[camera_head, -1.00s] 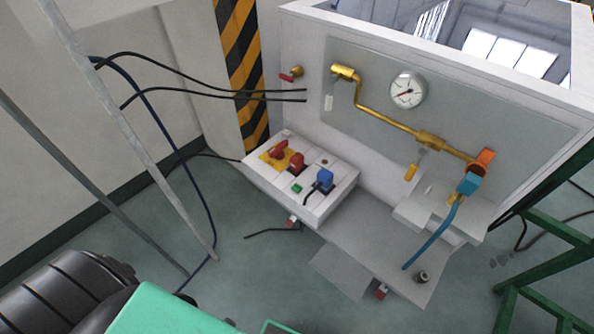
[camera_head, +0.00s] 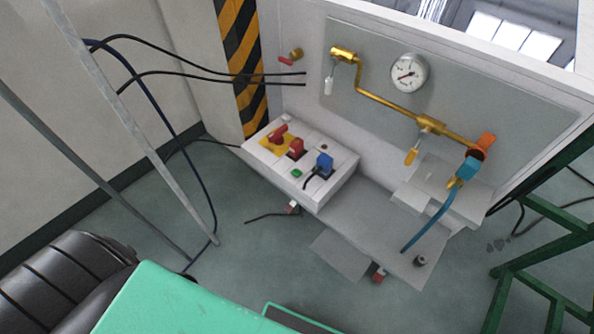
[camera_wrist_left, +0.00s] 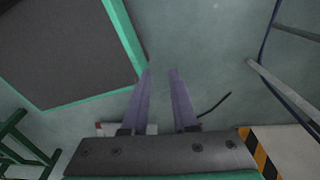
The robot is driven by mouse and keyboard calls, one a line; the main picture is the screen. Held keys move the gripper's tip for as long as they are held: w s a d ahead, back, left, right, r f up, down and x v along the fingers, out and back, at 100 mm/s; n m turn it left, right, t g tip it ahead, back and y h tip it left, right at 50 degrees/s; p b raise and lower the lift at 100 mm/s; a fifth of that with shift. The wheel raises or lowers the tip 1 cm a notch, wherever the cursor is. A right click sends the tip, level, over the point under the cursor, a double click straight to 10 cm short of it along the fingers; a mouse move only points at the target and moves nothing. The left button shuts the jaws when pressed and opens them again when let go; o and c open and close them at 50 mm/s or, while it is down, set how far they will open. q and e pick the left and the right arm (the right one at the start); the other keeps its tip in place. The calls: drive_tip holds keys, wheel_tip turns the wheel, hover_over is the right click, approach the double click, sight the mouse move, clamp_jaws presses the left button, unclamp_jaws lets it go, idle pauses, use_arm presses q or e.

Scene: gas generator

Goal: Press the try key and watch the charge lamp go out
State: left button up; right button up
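A white control box (camera_head: 328,197) stands on a grey step against the panel in the head view. It has a red rotary switch on a yellow plate (camera_head: 278,134), a second red switch (camera_head: 296,147), a green button (camera_head: 297,173), a blue plug (camera_head: 324,164) with a black lead, and a small dark round fitting (camera_head: 324,148). Labels are too small to read, so I cannot tell which part is the try key or charge lamp, or whether anything is lit. In the left wrist view, my left gripper (camera_wrist_left: 160,73) is open and empty above the floor. My right gripper is not in view.
The wall panel carries a brass pipe (camera_head: 385,104), a round gauge (camera_head: 409,73) and a valve with a blue hose (camera_head: 434,222). A metal pole (camera_head: 130,120) and hanging cables are at left. A green metal frame (camera_head: 540,250) stands at right. Floor shows before the box.

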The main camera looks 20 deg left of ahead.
use_arm(q)
clamp_jaws()
idle(1.4)
